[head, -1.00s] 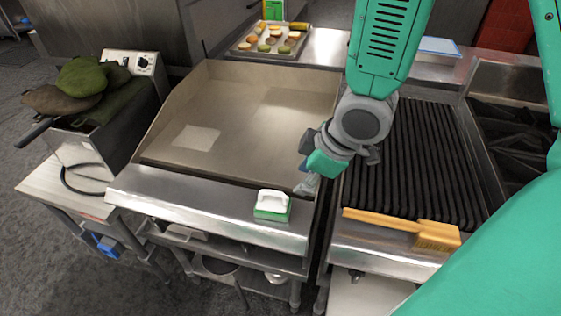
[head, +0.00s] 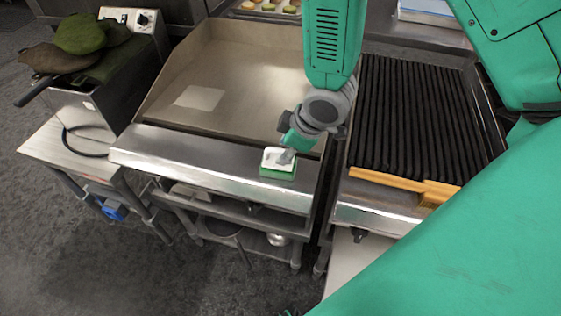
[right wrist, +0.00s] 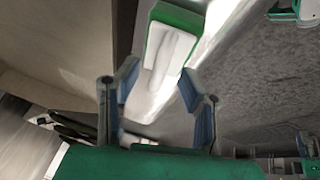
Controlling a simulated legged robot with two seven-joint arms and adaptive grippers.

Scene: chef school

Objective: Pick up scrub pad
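The scrub pad (head: 278,163) has a white handle on a green pad and rests on the steel front ledge of the griddle. It also shows in the right wrist view (right wrist: 172,48), ahead of my fingers. My right gripper (head: 288,158) is right at the pad in the head view, overlapping its handle. In the right wrist view my right gripper (right wrist: 158,85) is open, with its blue-lined fingers spread to either side of the near end of the white handle. Nothing is clamped between them. My left gripper does not show.
The griddle plate (head: 245,85) lies behind the ledge. A ribbed grill (head: 415,120) is to the right, with a wooden-handled brush (head: 400,181) across its front. A fryer with oven mitts (head: 82,35) stands at the left. The steel front ledge (head: 180,150) left of the pad is clear.

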